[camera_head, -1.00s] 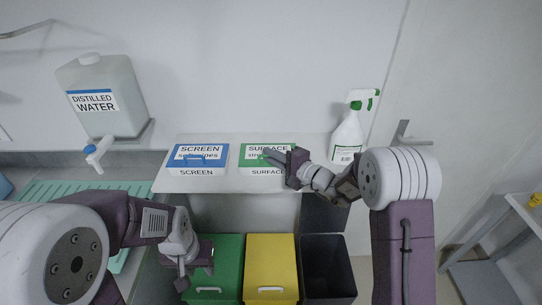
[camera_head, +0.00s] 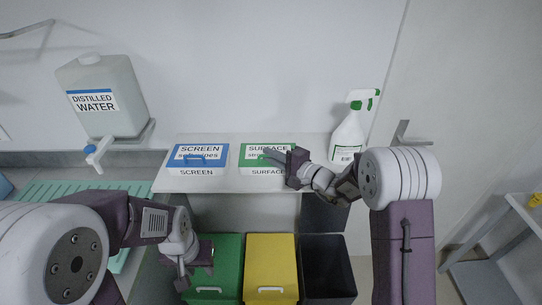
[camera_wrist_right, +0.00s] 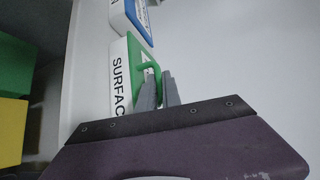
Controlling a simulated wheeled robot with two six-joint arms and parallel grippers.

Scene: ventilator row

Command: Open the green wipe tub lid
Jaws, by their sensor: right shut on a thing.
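The green wipe tub (camera_head: 255,171), labelled SURFACE, stands on the white shelf with its green lid (camera_head: 252,160) down. It also shows in the right wrist view (camera_wrist_right: 119,84). My right gripper (camera_head: 266,155) reaches the lid from the right. In the right wrist view its grey fingers (camera_wrist_right: 160,88) are shut on the green lid handle (camera_wrist_right: 151,68). The fingers hide part of the handle. My left gripper (camera_head: 196,272) hangs low at the left, away from the tub and in front of the green bin; I cannot tell whether its jaws are open.
A blue-lidded SCREEN wipe tub (camera_head: 197,170) stands just left of the green one. A spray bottle (camera_head: 347,139) stands to the right. A water canister (camera_head: 104,97) is at the back left. Green (camera_head: 229,263), yellow (camera_head: 270,263) and black (camera_head: 326,266) bins are below the shelf (camera_head: 285,182).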

